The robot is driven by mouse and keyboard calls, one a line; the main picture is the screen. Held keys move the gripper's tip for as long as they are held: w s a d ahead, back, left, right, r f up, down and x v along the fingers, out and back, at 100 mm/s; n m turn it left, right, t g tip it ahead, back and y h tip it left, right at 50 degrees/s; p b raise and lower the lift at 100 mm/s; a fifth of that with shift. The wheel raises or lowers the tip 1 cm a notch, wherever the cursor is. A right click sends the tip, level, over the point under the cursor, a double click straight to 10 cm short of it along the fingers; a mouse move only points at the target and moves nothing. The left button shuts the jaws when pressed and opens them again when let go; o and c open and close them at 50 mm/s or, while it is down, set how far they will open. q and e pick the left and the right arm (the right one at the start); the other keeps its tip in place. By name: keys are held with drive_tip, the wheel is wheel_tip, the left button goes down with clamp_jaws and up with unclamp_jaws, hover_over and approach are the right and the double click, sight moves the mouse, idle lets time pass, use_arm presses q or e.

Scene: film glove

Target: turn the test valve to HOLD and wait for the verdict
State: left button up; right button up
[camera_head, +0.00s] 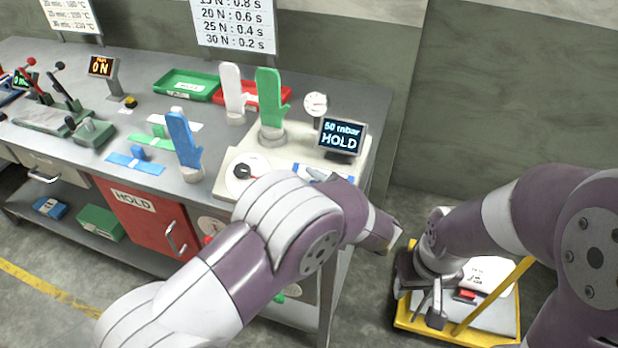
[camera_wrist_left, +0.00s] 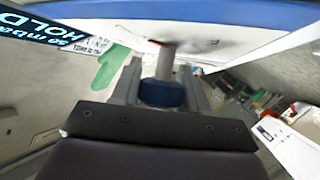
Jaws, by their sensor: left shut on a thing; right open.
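The test station (camera_head: 222,182) sits at the right end of the bench. Its display (camera_head: 341,138) reads 50 mbar HOLD; it shows upside down in the left wrist view (camera_wrist_left: 45,35). A green glove (camera_head: 269,98) stands upright on it, beside a round gauge (camera_head: 315,103). A black knob (camera_head: 243,171) sits on a white dial at its front. My left gripper (camera_wrist_left: 162,78) is shut on a blue round part (camera_wrist_left: 160,95); I cannot tell if this is the test valve. My left arm hides this spot in the head view. My right gripper (camera_head: 428,303) is open, low over the yellow cart.
The yellow cart (camera_head: 407,322) carries a white item (camera_head: 490,272) and a red piece (camera_head: 466,295). Left on the bench are a blue glove (camera_head: 183,140), a white glove (camera_head: 232,90), a green tray (camera_head: 187,84) and a red tray (camera_head: 284,95). A red HOLD cabinet (camera_head: 140,222) is below.

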use_arm(q)
drive_tip(key=shift+n+g+y, duration=0.3)
drive_tip(key=shift+n+g, duration=0.2)
use_arm(e)
drive_tip(key=shift+r, duration=0.35)
use_arm(q)
drive_tip(key=o, duration=1)
drive_tip(key=shift+c, duration=0.2)
drive_tip(key=shift+p, duration=0.3)
